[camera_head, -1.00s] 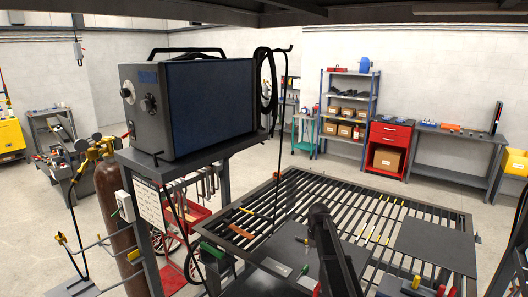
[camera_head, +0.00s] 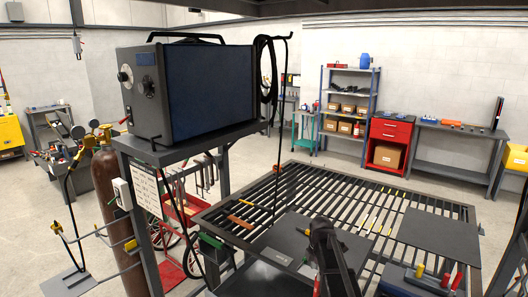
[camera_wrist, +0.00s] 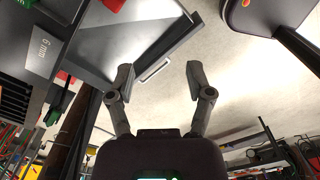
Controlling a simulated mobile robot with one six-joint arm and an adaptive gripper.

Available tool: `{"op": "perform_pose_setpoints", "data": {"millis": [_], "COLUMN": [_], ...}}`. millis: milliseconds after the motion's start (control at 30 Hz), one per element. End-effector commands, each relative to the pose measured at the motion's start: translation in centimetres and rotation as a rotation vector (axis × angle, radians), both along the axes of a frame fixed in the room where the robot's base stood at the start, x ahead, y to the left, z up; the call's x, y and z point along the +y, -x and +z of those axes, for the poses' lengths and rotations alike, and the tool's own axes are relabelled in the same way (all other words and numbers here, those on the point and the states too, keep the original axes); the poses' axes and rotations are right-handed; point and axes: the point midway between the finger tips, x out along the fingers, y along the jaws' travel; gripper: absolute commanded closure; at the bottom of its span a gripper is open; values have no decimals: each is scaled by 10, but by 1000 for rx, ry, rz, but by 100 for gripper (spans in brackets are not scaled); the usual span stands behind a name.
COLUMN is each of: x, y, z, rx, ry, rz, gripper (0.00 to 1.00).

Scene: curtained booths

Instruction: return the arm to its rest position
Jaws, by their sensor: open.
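My gripper (camera_wrist: 158,80) shows in the wrist view with its two grey fingers spread apart. Nothing is between the fingers; pale floor and the edge of a grey panel with a handle lie behind the gap. In the head view a dark upright part of my arm rises from the bottom edge, in front of the slatted table (camera_head: 270,190). The gripper fingers cannot be made out in the head view.
A dark plate (camera_head: 440,238) lies on the slatted table's right side. Coloured-handled tools stand at its front right. A large welding machine (camera_head: 212,90) stands on a stand at left, beside a brown gas cylinder (camera_head: 110,200). Floor behind the table is open.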

Motion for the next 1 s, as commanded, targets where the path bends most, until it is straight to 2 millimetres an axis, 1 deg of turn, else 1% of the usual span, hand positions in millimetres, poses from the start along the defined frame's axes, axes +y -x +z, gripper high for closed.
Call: {"op": "perform_pose_setpoints", "data": {"millis": [33, 1000], "x": [1, 12], "y": [13, 168], "z": [-13, -135], "rx": [0, -1], "ry": [0, 1], "rz": [-64, -1455], "gripper": [33, 33]}}
